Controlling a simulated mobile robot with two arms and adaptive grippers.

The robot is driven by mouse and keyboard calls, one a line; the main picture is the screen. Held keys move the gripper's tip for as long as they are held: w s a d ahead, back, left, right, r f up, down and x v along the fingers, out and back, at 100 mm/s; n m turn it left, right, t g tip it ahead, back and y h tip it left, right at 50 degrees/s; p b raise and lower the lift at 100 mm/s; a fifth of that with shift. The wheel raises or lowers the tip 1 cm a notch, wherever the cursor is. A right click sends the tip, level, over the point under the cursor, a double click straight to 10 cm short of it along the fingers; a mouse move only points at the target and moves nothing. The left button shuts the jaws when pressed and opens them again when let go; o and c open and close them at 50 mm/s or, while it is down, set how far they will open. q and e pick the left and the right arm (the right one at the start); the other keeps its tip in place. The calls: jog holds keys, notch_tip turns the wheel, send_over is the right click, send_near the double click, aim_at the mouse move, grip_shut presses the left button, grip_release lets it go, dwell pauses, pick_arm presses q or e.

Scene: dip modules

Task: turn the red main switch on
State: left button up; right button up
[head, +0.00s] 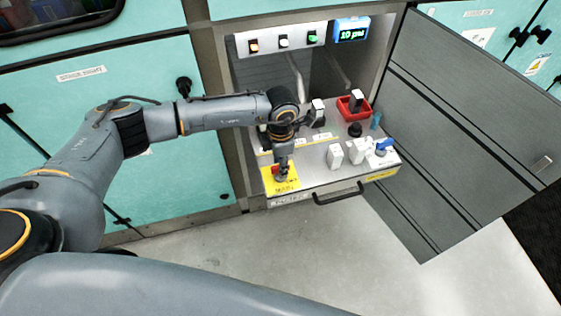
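The red main switch (276,169) sits on a yellow plate (283,186) at the front left corner of the metal shelf. Only a little of its red shows; my gripper covers the rest. My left gripper (282,175) points down over the switch, with its fingertips at or just above it. I cannot tell whether they touch it, or whether the fingers are open or shut. The switch's position cannot be read. My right gripper is not in view.
The shelf (318,178) also carries white modules (356,151), a red tray (352,108) and a blue-topped part (383,146). A panel with lit buttons and a display (351,30) hangs above. The grey door (470,120) stands open at right. The floor in front is clear.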

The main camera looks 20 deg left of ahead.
pick_arm(q)
jog(key=shift+f, duration=0.15)
grip_shut()
jog(key=shift+n, duration=0.3)
jog(key=n+b, duration=0.1)
jog(key=n, duration=1.2)
jog(key=shift+n, duration=2.1)
